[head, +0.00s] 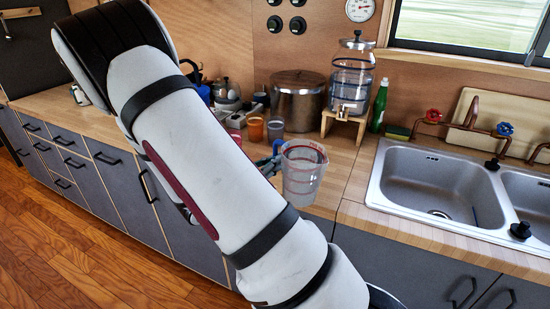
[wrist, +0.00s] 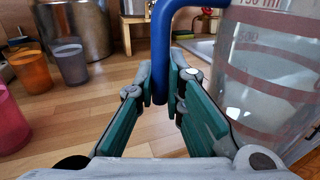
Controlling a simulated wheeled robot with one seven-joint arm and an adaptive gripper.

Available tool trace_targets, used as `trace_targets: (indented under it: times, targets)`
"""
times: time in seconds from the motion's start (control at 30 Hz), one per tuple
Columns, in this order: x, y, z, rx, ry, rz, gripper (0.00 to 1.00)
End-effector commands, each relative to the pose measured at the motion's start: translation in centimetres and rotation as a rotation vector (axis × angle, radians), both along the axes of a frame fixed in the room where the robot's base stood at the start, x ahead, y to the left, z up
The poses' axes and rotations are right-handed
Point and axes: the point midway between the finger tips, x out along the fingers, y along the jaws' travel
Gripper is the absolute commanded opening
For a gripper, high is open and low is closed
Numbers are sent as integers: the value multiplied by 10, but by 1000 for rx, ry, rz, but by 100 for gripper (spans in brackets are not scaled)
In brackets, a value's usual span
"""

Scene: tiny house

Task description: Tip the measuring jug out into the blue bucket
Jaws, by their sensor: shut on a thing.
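The measuring jug (head: 303,172) is clear with red markings and looks upright in the head view, above the counter's front edge. In the wrist view the jug (wrist: 265,75) fills the right side, and its blue handle (wrist: 160,60) runs between the fingers. My gripper (wrist: 162,92) is shut on that handle; in the head view my gripper (head: 268,163) shows just left of the jug, partly behind my arm. A pale patch shows low in the jug, but I cannot tell its contents. I cannot make out a blue bucket in either view.
A pink cup (wrist: 10,120), an orange cup (wrist: 31,70) and a grey cup (wrist: 70,62) stand on the counter. A steel pot (head: 298,100), a water dispenser (head: 352,75) and a green bottle (head: 379,106) stand behind. The sink (head: 430,185) is to the right.

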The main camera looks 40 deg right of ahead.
Motion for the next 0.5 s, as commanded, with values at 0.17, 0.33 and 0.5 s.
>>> trace_targets:
  times: [0.17, 0.33, 0.5]
  targets:
    - [17, 20, -2, -3, 2, 103, 0]
    - [39, 49, -8, -4, 3, 250, 0]
    - [62, 88, -18, -4, 3, 423, 0]
